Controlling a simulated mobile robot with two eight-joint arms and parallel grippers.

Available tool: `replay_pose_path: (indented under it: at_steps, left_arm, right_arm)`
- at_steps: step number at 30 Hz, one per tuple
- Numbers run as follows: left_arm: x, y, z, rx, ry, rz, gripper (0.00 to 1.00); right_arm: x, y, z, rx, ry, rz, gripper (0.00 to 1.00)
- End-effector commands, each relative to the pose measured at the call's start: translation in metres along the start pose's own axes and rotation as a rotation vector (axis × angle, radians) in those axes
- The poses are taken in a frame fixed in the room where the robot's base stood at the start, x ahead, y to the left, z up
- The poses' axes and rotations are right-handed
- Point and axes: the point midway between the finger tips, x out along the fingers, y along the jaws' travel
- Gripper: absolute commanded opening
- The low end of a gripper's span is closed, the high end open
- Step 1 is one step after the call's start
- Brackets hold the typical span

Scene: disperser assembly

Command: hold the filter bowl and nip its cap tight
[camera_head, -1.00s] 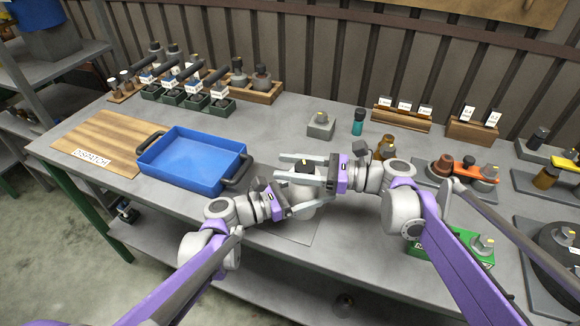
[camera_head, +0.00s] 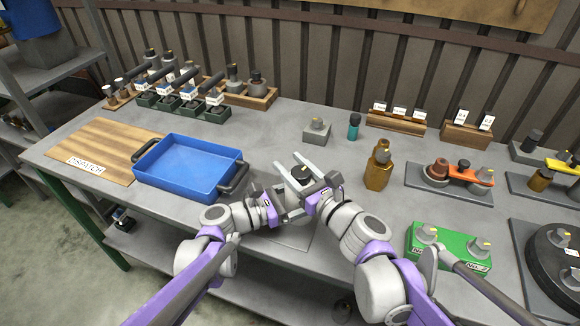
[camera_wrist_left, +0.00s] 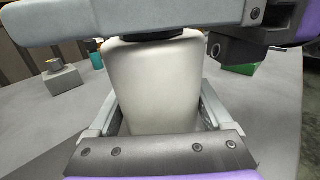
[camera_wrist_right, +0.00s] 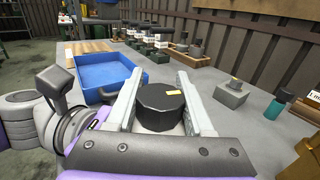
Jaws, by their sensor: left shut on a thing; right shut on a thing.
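The filter bowl (camera_wrist_left: 155,85) is a pale, off-white cup standing upright at the front of the bench. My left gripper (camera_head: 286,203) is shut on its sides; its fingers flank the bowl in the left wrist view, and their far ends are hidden. My right gripper (camera_wrist_right: 160,72) is shut on the cap, one finger along each side. In the head view the right gripper (camera_head: 291,161) points toward the back left.
A blue tray (camera_head: 184,192) with dark handles stands left of the grippers, with a wooden dispatch board (camera_head: 92,150) beyond. A grey block (camera_head: 317,132), a teal bottle (camera_head: 354,126) and a brown bottle (camera_head: 378,168) stand behind. A green box (camera_head: 447,250) lies right.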

Motion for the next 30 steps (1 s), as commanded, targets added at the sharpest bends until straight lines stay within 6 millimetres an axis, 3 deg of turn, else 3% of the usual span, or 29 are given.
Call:
replay_pose_path:
  at_steps: [9,24,25,29,30]
  left_arm:
    - [-0.0002,-0.0010,-0.0011,0.003,0.003,-0.002,0.00]
    - [-0.0003,-0.0011,-0.0011,0.004,0.003,-0.002,0.00]
    - [-0.0004,-0.0011,-0.0011,0.004,0.003,-0.002,0.00]
    - [-0.0003,-0.0010,-0.0011,0.003,0.003,-0.002,0.00]
    - [-0.0003,-0.0010,-0.0011,0.003,0.003,-0.002,0.00]
  right_arm:
    - [0.0002,-0.0032,0.0010,0.003,0.001,-0.101,0.00]
    - [-0.0003,-0.0043,-0.0006,0.002,0.006,-0.117,0.00]
    - [-0.0003,-0.0043,-0.0007,0.002,0.006,-0.117,0.57]
    - [-0.0004,-0.0041,-0.0007,0.002,0.006,-0.116,0.81]
    - [-0.0004,-0.0041,-0.0008,0.002,0.006,-0.116,0.82]
